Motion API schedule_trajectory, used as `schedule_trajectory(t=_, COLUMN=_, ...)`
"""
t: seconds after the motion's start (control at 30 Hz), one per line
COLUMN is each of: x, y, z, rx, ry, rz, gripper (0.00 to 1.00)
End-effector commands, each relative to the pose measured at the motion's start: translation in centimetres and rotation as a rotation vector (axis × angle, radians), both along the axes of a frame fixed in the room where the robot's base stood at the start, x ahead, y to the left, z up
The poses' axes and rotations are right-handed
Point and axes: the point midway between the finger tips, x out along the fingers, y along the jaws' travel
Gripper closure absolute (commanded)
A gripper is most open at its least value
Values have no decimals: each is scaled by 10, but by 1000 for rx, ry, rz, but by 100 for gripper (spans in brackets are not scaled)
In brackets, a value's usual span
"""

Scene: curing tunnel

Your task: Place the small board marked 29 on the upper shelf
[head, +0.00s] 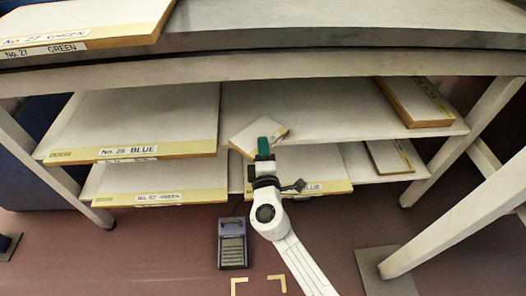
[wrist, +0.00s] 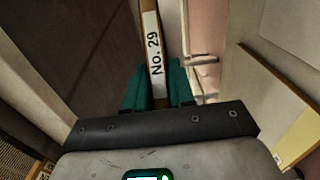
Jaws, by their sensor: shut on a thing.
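The small board (head: 248,131) is pale with a tan edge. My gripper (head: 264,145), with green fingers, is shut on it near its front edge. In the wrist view the label "No. 29" shows on the board (wrist: 154,55) between the fingers of my gripper (wrist: 159,88). In the head view the board is turned at an angle and overlaps the front edge of the upper shelf (head: 310,110), in its middle. I cannot tell whether it touches the shelf.
A large board, No. 28 BLUE (head: 150,115), fills the upper shelf's left; a narrower board (head: 412,100) lies at its right end. Bare shelf lies between. The lower shelf holds No. 57 GREEN (head: 165,182) and others. The tabletop (head: 330,25) hangs above; a leg (head: 455,215) stands right.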

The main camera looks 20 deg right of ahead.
Motion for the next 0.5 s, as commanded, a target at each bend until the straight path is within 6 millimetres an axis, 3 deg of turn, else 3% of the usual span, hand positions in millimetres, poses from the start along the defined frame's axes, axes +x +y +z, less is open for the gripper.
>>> schedule_trajectory(t=0.33, x=0, y=0, z=-2, rx=-1, ry=-2, rz=0, gripper=100)
schedule_trajectory(t=0.37, x=0, y=0, z=-1, rx=0, ry=-1, rz=0, gripper=75)
schedule_trajectory(t=0.5, x=0, y=0, z=-1, rx=0, ry=-1, rz=0, gripper=61)
